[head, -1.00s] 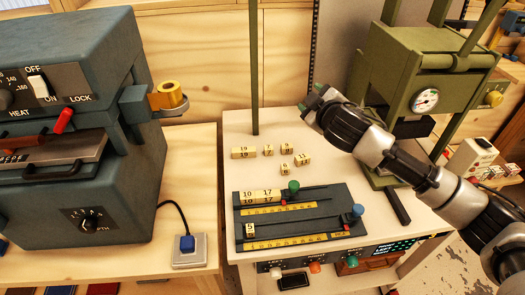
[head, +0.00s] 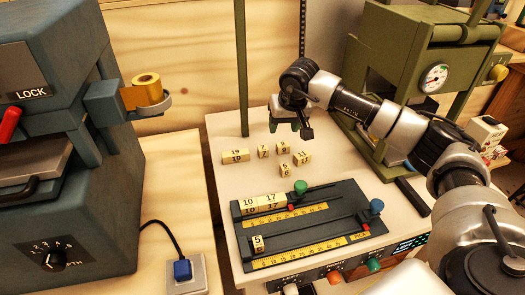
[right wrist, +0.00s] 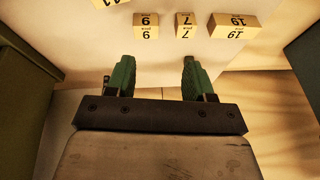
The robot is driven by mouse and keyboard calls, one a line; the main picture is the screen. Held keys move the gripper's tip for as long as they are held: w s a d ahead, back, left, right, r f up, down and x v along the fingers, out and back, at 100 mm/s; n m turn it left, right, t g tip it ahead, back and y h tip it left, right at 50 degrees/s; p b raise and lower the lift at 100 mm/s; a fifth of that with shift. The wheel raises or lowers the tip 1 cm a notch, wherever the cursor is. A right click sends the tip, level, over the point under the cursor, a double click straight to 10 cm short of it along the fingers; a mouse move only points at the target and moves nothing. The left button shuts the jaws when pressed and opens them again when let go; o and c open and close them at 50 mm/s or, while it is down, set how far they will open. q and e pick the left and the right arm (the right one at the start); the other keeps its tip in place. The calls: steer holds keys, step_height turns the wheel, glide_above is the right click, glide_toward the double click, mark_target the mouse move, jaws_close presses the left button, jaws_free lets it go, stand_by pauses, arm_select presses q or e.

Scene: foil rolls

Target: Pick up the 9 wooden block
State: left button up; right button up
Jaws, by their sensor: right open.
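The block that reads as 9 (head: 283,147) is a small pale wooden cube in the back row on the white bench top. It also shows in the right wrist view (right wrist: 146,27), just past the fingertips. My right gripper (head: 285,126) has green fingers and hangs above and behind the block. In the right wrist view my right gripper (right wrist: 158,67) is open and empty, with the block apart from both fingers. My left gripper is in neither view.
The 7 block (head: 263,151) stands close left of the 9, then the longer 19 block (head: 235,157). The 11 block (head: 302,158) and one that looks like 6 (head: 285,170) are nearer. A dark slide fixture (head: 335,203) lies in front; a green press (head: 425,50) stands right.

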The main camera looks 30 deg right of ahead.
mark_target(283, 144)
steer(key=shift+n+h, duration=0.3)
steer(key=shift+h, duration=0.1)
steer(key=x, duration=0.3)
steer(key=d+x, duration=0.1)
steer(key=x, duration=0.3)
steer(key=p+x, duration=0.1)
steer(key=x, duration=0.3)
steer(key=shift+s+d, duration=0.2)
steer(key=shift+r, duration=0.1)
steer(key=c, duration=0.7)
